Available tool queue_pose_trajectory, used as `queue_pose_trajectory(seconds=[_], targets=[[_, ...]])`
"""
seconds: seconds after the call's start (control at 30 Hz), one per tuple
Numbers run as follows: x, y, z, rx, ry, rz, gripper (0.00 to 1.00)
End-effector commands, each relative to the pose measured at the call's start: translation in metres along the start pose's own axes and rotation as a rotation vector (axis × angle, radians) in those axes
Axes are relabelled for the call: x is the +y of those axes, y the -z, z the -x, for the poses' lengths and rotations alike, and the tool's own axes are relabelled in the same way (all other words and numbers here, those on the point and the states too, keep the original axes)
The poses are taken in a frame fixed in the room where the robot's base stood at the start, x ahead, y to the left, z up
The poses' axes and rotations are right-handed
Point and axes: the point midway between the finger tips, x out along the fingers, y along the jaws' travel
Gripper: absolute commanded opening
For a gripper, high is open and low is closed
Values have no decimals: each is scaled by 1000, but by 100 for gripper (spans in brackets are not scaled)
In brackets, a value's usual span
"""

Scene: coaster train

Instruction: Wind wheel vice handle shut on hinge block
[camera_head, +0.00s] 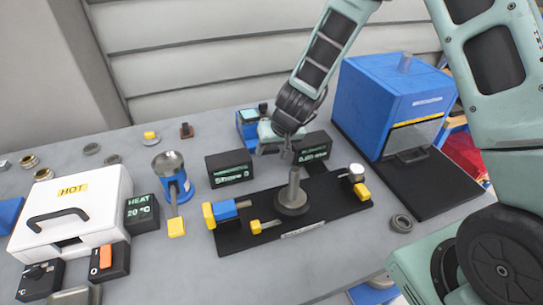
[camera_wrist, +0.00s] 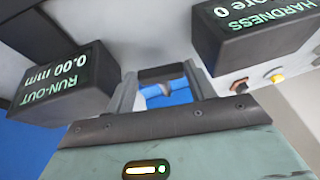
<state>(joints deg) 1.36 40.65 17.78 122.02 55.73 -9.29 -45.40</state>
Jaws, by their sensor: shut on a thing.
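The blue vice (camera_head: 247,127) stands at the back of the bench, partly hidden behind my gripper (camera_head: 284,140). A small dark block shows at its top, but I cannot tell whether it is the hinge block. In the wrist view the two fingers of my gripper (camera_wrist: 162,88) reach forward with a dark bar (camera_wrist: 162,73) between their tips. This bar looks like the vice handle, and my gripper is shut on it. Blue vice body (camera_wrist: 170,97) shows between the fingers. The jaws of the vice are hidden.
Dark readout boxes flank my gripper: the hardness box (camera_head: 229,168) left and the run-out box (camera_head: 313,148) right. In front lies a black base plate with a grey spindle (camera_head: 293,190). A blue machine (camera_head: 393,100) stands right, a white HOT box (camera_head: 72,210) left.

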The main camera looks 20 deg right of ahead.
Motion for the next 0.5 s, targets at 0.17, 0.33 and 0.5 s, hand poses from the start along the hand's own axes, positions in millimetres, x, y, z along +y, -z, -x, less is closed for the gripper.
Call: queue_pose_trajectory(seconds=[0.17,0.33,0.5], targets=[[3,0,-6,6,69,-30,32],[3,0,-3,3,104,-44,32],[3,0,0,1,113,-44,32]])
